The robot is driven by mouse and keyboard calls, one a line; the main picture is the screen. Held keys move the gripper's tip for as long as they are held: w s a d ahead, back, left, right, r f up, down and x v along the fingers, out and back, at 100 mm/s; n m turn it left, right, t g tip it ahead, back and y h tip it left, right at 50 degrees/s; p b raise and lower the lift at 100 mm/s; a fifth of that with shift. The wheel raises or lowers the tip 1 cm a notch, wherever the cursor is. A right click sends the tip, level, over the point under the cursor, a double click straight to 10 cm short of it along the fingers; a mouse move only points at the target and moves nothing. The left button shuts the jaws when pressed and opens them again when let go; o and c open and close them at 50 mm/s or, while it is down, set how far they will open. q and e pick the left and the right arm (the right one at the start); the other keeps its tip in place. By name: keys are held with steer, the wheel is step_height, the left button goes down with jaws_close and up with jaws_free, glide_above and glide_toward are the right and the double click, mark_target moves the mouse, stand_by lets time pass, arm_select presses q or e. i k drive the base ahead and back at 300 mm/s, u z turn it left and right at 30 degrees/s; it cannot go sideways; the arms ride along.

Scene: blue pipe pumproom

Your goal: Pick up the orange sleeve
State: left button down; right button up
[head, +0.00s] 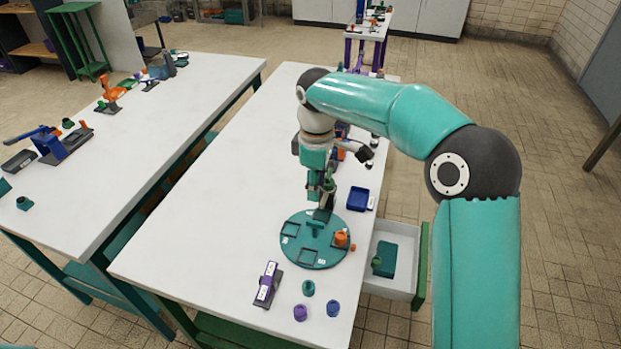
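A small orange piece (341,239), which looks like the orange sleeve, stands on the right part of the round teal tray (291,248). A smaller orange bit shows just beside it at the tray's rim. My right gripper (323,208) points down over the back part of the tray, behind and left of the orange piece and apart from it. Its fingers are small and dark here, and I cannot tell whether they are open or shut, or hold anything. My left gripper is not in view.
A blue bin (359,199) stands right of the gripper. An open drawer (393,258) with a teal block juts out at the right. A purple-and-grey device (267,285) and small teal, purple and blue pieces lie in front. The white table's left part is clear.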

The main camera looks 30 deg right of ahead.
mark_target(340, 237)
steer(key=k, duration=1)
